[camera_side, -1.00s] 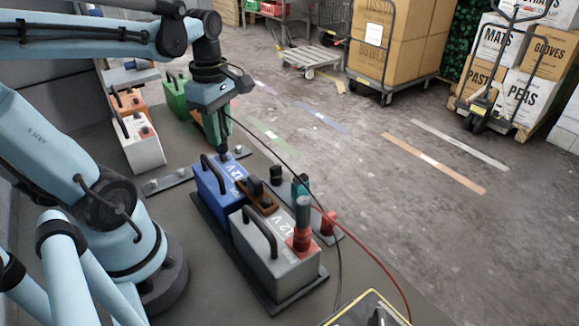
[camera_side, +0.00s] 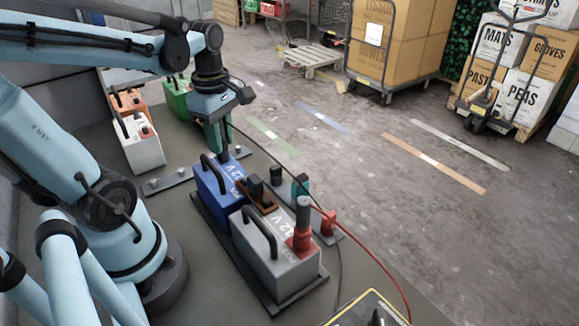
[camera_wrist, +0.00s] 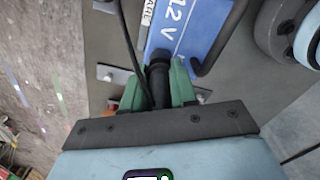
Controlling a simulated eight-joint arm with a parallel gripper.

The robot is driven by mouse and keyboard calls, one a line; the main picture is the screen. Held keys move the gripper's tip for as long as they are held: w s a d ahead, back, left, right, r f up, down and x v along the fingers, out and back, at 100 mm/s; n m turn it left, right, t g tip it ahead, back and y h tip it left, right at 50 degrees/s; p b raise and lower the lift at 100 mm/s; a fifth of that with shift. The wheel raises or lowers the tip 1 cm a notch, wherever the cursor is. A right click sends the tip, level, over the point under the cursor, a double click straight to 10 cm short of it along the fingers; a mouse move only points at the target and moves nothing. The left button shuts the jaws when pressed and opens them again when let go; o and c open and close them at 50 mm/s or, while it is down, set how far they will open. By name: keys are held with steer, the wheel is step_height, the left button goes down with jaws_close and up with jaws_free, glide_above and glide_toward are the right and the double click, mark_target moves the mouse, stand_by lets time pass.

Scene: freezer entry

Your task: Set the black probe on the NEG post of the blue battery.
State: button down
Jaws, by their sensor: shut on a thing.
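The blue battery (camera_side: 207,183) stands on the bench, marked 12 V, with a black handle. It also shows in the wrist view (camera_wrist: 189,30). My gripper (camera_side: 217,138) is above its far end. Its green fingers are shut on the black probe (camera_side: 225,152), which also shows between them in the wrist view (camera_wrist: 158,82). The probe points down, with its lower end at the battery's far top edge. The NEG post is hidden there, and I cannot tell whether the probe touches it. A black cable trails from the probe.
A grey battery (camera_side: 262,254) stands in front of the blue one, with a red probe (camera_side: 301,238) on it. A brown link piece (camera_side: 258,196) lies between them. White (camera_side: 140,150), orange and green batteries stand behind. A flat metal bar (camera_side: 165,183) lies left.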

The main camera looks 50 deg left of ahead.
steer(key=shift+f, duration=0.15)
steer(key=c, duration=0.8)
jaws_free()
step_height(320, 180, up, 12)
steer(key=shift+r, duration=0.1)
steer(key=w+d+f+m+t, duration=0.3)
steer(key=d+f+m, duration=0.2)
steer(key=m, duration=0.6)
steer(key=w+d+f+m+t, duration=0.2)
steer(key=d+f+m+t, duration=0.2)
steer(key=m, duration=0.8)
steer(key=shift+w+d+f, duration=0.4)
steer(key=shift+d+f, duration=0.25)
steer(key=shift+d, duration=0.6)
